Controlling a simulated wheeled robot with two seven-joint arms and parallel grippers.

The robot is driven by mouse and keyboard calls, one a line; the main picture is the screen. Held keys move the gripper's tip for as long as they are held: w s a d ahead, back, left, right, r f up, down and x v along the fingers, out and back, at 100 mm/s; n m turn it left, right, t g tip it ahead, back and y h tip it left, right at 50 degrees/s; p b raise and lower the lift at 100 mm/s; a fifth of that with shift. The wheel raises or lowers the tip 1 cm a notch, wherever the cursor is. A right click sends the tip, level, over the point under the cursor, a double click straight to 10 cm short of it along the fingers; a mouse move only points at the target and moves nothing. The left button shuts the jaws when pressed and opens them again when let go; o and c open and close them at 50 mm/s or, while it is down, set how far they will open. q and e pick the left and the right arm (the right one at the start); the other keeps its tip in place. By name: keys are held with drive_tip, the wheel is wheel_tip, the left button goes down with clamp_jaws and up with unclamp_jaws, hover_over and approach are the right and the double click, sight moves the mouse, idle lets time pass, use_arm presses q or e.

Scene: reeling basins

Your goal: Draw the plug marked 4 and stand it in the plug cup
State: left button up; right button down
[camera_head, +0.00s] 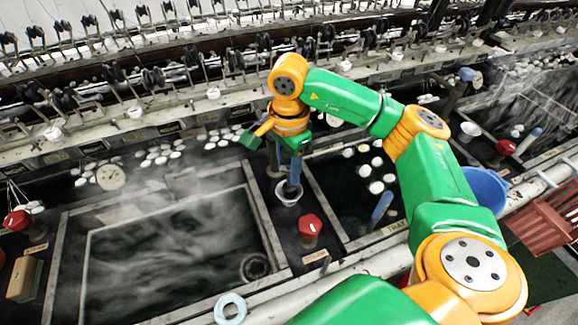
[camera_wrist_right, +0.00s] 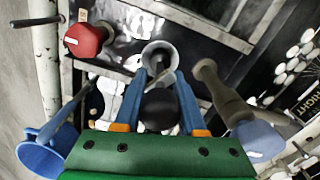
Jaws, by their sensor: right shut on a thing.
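My right gripper (camera_head: 289,183) points down over the strip between two basins. Its blue fingers (camera_wrist_right: 162,85) are shut on a dark plug (camera_wrist_right: 160,110) with a rounded black body; its number cannot be read. A pale, round cup (camera_head: 287,196) stands directly below the fingertips, and it also shows ahead of the fingers in the wrist view (camera_wrist_right: 158,48). The plug's lower end appears at or inside the cup mouth; whether it touches the bottom is hidden. A dark round drain (camera_head: 255,267) shows in the left basin's near right corner. My left gripper is out of view.
A red knob (camera_head: 310,226) stands close to the cup, to its near right. The steaming left basin (camera_head: 63,270) and right basin (camera_head: 345,242) flank the strip. A blue bucket (camera_head: 487,188) and red crate (camera_head: 548,222) are at right.

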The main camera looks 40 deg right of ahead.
drive_tip(key=shift+f+b, duration=0.65)
drive_tip(key=shift+f, duration=0.05)
idle(0.5)
drive_tip(key=shift+c, duration=2)
unclamp_jaws()
drive_tip(key=shift+r, duration=0.45)
wheel_tip(320, 180, up, 6)
drive_tip(key=shift+r, duration=0.2)
